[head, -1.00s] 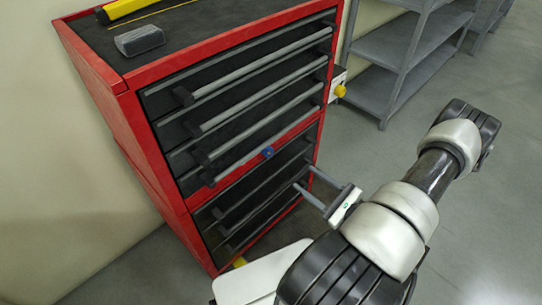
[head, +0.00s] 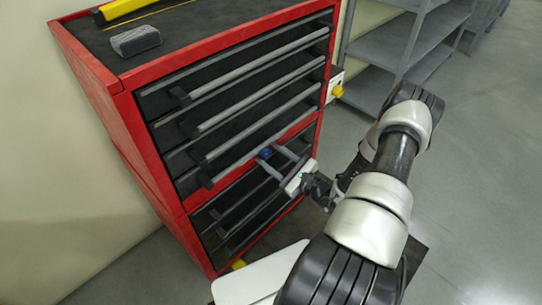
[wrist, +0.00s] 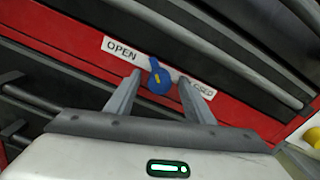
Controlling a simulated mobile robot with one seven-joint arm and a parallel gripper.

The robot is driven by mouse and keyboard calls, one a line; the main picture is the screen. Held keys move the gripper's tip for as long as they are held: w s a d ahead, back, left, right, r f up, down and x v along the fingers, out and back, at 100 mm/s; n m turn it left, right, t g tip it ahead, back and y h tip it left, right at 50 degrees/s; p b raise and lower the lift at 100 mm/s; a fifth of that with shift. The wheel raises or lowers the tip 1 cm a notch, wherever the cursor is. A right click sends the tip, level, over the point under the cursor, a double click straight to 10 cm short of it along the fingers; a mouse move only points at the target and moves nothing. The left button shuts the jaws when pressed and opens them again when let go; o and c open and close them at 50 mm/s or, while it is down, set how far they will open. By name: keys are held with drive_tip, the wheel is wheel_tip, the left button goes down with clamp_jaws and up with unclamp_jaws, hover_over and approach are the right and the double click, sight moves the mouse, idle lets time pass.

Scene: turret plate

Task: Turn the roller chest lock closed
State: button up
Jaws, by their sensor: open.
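The roller chest (head: 118,108) is red with black drawers and grey bar handles. Its lock is a blue knob (head: 265,153) on the red strip between the upper and lower drawers. In the wrist view the blue knob (wrist: 159,80) has a yellow mark and sits between an OPEN label (wrist: 122,50) on the left and a second label (wrist: 202,89), partly covered by a finger, on the right. My gripper (head: 277,158) is open, its two fingers pointing at the strip on either side of the knob. In the wrist view the gripper (wrist: 154,88) shows no clear contact with the knob.
Bar handles (wrist: 215,42) run close above and below the lock strip. A yellow knob (head: 338,91) on a white box projects at the chest's right side. A grey block (head: 136,41) lies on the chest top. Grey shelves (head: 400,60) stand behind; open floor lies to the right.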

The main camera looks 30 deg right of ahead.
drive_tip(key=c, duration=1)
drive_tip(key=shift+c, duration=0.2)
drive_tip(key=shift+m, duration=0.3)
drive_tip(key=m, duration=0.4)
drive_tip(key=shift+m, duration=0.3)
drive_tip(key=m, duration=0.4)
drive_tip(key=shift+d, duration=0.1)
drive_tip(key=m, duration=0.5)
drive_tip(key=shift+p, duration=0.4)
drive_tip(key=shift+f+m, duration=0.1)
drive_tip(key=shift+m, duration=1.8)
